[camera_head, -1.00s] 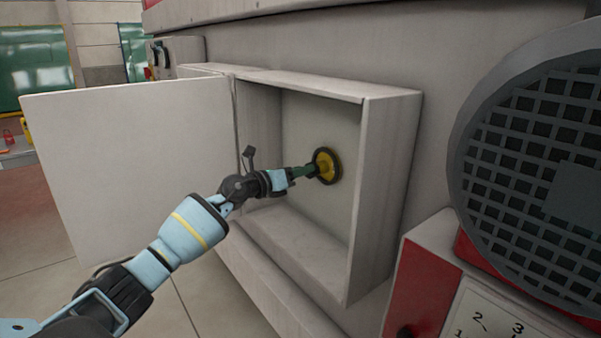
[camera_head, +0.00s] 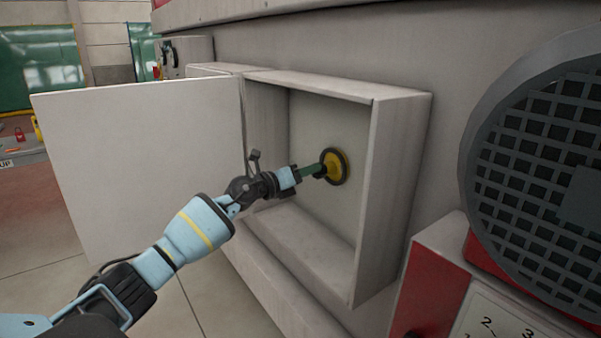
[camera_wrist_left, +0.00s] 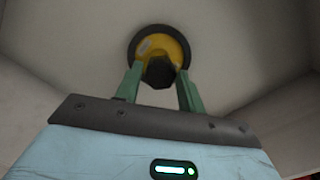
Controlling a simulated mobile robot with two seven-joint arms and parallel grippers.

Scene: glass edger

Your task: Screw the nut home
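A yellow disc with a black rim (camera_head: 338,166) sits on the back wall inside an open grey cabinet (camera_head: 402,180). It also shows in the left wrist view (camera_wrist_left: 174,45). A dark six-sided nut (camera_wrist_left: 159,73) stands at its middle; in the head view my fingers hide it. My left gripper (camera_head: 321,170) reaches into the cabinet, its green fingers pointing at the disc. In the left wrist view my left gripper (camera_wrist_left: 160,72) has one finger on each side of the nut, with no clear gap, so it looks shut on it. My right gripper is not in view.
The cabinet door (camera_head: 145,165) stands open to the left, beside my left arm. The cabinet's side walls and bottom ledge surround the gripper. A large round grille (camera_head: 540,150) and a red-and-grey box (camera_head: 430,290) stand on the right.

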